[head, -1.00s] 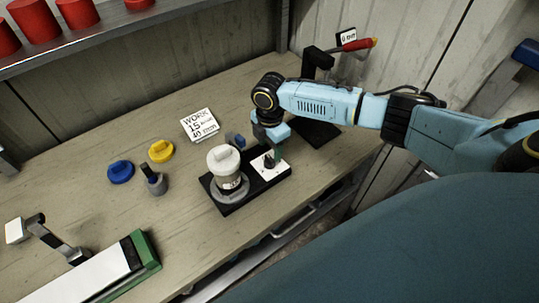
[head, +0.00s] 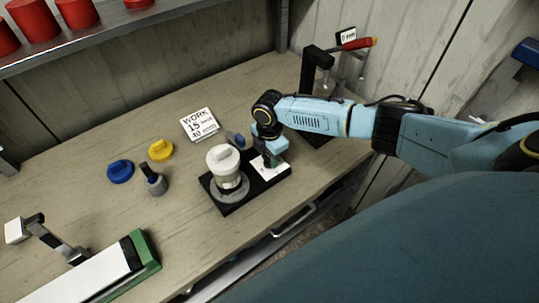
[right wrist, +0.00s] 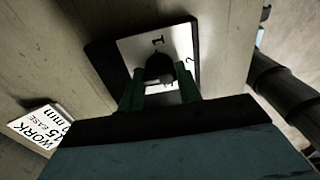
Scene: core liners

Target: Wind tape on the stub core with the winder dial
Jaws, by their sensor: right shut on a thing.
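The winder (head: 228,207) is a black base on the bench, with a grey turntable at its left end and a white dial plate (head: 259,169) at its right. The stub core (head: 229,180) stands upright on the turntable under a white knobbed cap (head: 223,157). My right gripper (head: 269,160) reaches down over the plate. In the right wrist view its green fingers are shut on the dark dial knob (right wrist: 159,68), with digits printed around it on the plate. The gripper partly hides the dial in the head view. My left gripper is not in view.
A yellow cap (head: 161,150), a blue cap (head: 120,171) and a grey holder (head: 154,182) sit to the left. A white-and-green block (head: 140,255) lies front left. A black stand with a red-handled lever (head: 358,44) is at the back right.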

